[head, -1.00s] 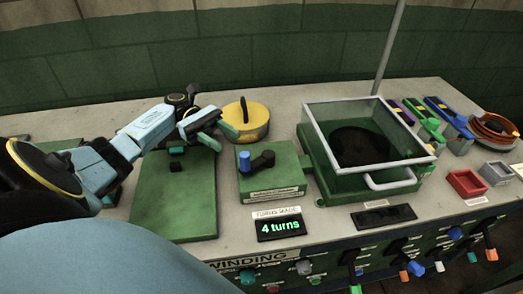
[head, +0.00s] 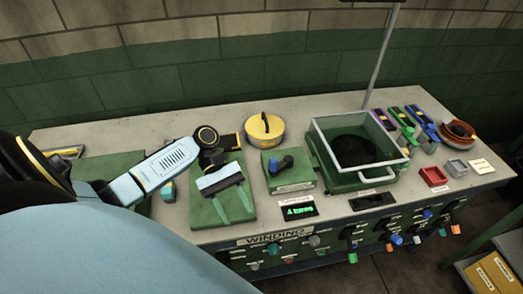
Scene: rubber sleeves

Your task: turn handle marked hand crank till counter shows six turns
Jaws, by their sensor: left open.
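The hand crank is a dark arm with a blue knob (head: 273,166) on top of a green box (head: 292,181) in the middle of the bench. The knob is at the left end of the arm. The counter (head: 299,210) in front of the box has lit green characters, too small to read now. My left gripper (head: 232,204) is open and empty, its teal fingers pointing toward the bench front over a flat green board (head: 207,212). It is left of the crank and apart from it. My right gripper is not in view.
A yellow round tin (head: 264,131) stands behind the crank box. A green unit with a clear-sided frame (head: 358,170) is close on its right. Farther right are coloured clips, a red tray (head: 433,176) and a grey tray (head: 457,167). Coloured knobs line the bench front.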

